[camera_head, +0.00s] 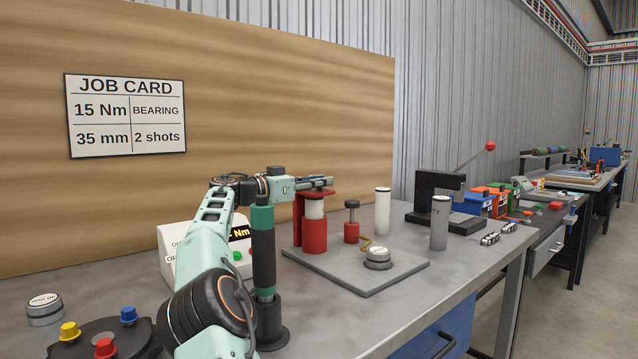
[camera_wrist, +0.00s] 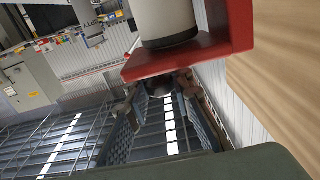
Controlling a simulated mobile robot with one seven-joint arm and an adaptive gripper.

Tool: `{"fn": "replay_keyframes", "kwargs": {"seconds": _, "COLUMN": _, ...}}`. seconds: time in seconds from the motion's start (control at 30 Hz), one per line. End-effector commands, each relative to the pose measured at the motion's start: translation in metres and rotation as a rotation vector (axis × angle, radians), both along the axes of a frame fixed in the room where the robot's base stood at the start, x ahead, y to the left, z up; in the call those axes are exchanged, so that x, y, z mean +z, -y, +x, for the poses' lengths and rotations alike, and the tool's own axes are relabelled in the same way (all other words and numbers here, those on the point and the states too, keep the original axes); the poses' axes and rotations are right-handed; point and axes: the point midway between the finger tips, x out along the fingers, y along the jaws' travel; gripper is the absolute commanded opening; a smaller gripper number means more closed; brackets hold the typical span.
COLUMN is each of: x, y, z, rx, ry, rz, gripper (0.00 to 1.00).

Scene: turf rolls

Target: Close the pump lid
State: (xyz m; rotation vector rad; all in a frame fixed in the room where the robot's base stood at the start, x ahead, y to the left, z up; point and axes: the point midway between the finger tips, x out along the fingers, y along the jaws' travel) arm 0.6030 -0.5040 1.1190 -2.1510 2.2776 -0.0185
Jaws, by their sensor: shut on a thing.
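The pump (camera_head: 314,237) stands on a grey plate on the bench. It has a red lower cylinder, a white cylinder (camera_head: 314,208) above that, and a red upright behind. The red pump lid (camera_head: 316,192) lies across the top, over the white cylinder. My gripper (camera_head: 326,183) is at the lid's top, its fingers pointing right. In the wrist view, the red lid (camera_wrist: 185,62) and the white cylinder (camera_wrist: 165,20) fill the top. My gripper (camera_wrist: 158,92) is shut on a dark knob (camera_wrist: 159,84) at the lid. I cannot tell whether the lid sits fully down.
A small red pot with a dark cap (camera_head: 351,225) and a round metal piece (camera_head: 378,257) are on the grey plate (camera_head: 395,278). A control box (camera_head: 185,247) is behind my arm.

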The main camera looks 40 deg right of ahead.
Motion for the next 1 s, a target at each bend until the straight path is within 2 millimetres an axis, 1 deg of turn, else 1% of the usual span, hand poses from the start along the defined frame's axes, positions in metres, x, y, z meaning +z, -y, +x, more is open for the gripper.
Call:
{"fn": "replay_keyframes", "kwargs": {"seconds": 0.07, "x": -0.002, "y": 0.000, "z": 0.000, "rx": -0.001, "ry": 0.003, "rz": 0.004, "gripper": 0.00}}
{"fn": "replay_keyframes", "kwargs": {"seconds": 0.1, "x": -0.002, "y": 0.000, "z": 0.000, "rx": -0.001, "ry": 0.003, "rz": 0.004, "gripper": 0.22}}
{"fn": "replay_keyframes", "kwargs": {"seconds": 0.27, "x": -0.002, "y": 0.000, "z": 0.000, "rx": -0.001, "ry": 0.002, "rz": 0.003, "gripper": 0.39}}
{"fn": "replay_keyframes", "kwargs": {"seconds": 0.53, "x": -0.001, "y": 0.000, "z": 0.000, "rx": 0.000, "ry": 0.001, "rz": 0.002, "gripper": 0.39}}
{"fn": "replay_keyframes", "kwargs": {"seconds": 0.67, "x": -0.001, "y": -0.007, "z": 0.001, "rx": 0.001, "ry": 0.000, "rz": 0.002, "gripper": 0.39}}
{"fn": "replay_keyframes", "kwargs": {"seconds": 0.77, "x": 0.000, "y": -0.019, "z": 0.002, "rx": 0.003, "ry": 0.001, "rz": 0.003, "gripper": 0.39}}
{"fn": "replay_keyframes", "kwargs": {"seconds": 1.0, "x": -0.001, "y": -0.064, "z": 0.005, "rx": 0.003, "ry": 0.000, "rz": 0.003, "gripper": 0.39}}
